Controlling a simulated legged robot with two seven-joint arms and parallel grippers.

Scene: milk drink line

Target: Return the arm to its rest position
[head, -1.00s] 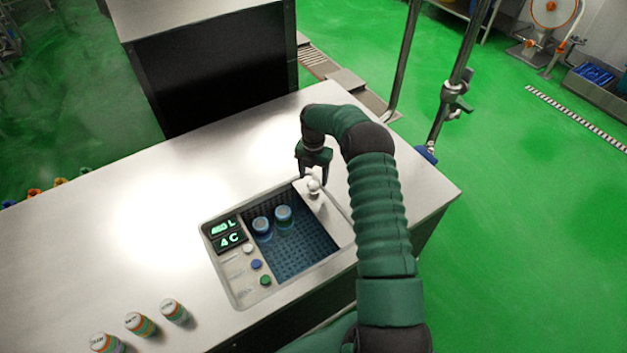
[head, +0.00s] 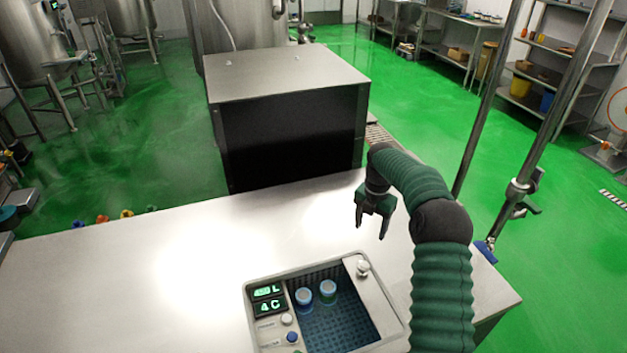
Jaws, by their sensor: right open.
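My right arm reaches in from the lower right in a green sleeve. Its gripper (head: 372,226) points down with its fingers apart and nothing between them. It hangs above the steel counter, behind the sunken basin (head: 339,328) and clear of the basin's round knob (head: 363,268). My left gripper is not in view.
Two blue-sided containers (head: 304,296) (head: 328,290) stand in the basin, beside a lit panel (head: 268,299) with buttons. The steel counter (head: 130,262) is bare on the left. A large black-fronted steel box (head: 290,135) stands behind it. A metal pole (head: 540,150) rises at the right.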

